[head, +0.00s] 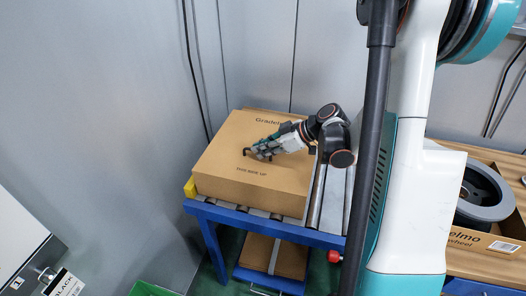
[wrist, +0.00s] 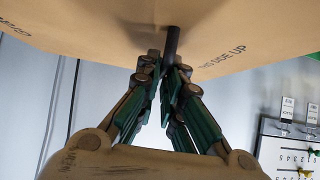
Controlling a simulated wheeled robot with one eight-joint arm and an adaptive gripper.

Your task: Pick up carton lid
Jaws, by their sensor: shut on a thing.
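The carton lid (head: 225,150) is the brown cardboard top of a carton on a blue-framed roller stand, printed "THIS SIDE UP". I cannot tell whether it is raised off the carton's lower part. My gripper (head: 264,153) reaches in from the right over the middle of the lid. In the wrist view the lid (wrist: 240,35) fills the top, and my gripper's fingers (wrist: 163,62) close on a short dark handle (wrist: 171,42) on its face. The full grip is partly hidden by the fingers.
The roller stand (head: 222,216) has bare rollers right of the carton and another taped carton (head: 262,256) on its lower shelf. At right, an open carton (head: 485,241) holds a grey wheel (head: 482,190). Grey walls stand close behind and left.

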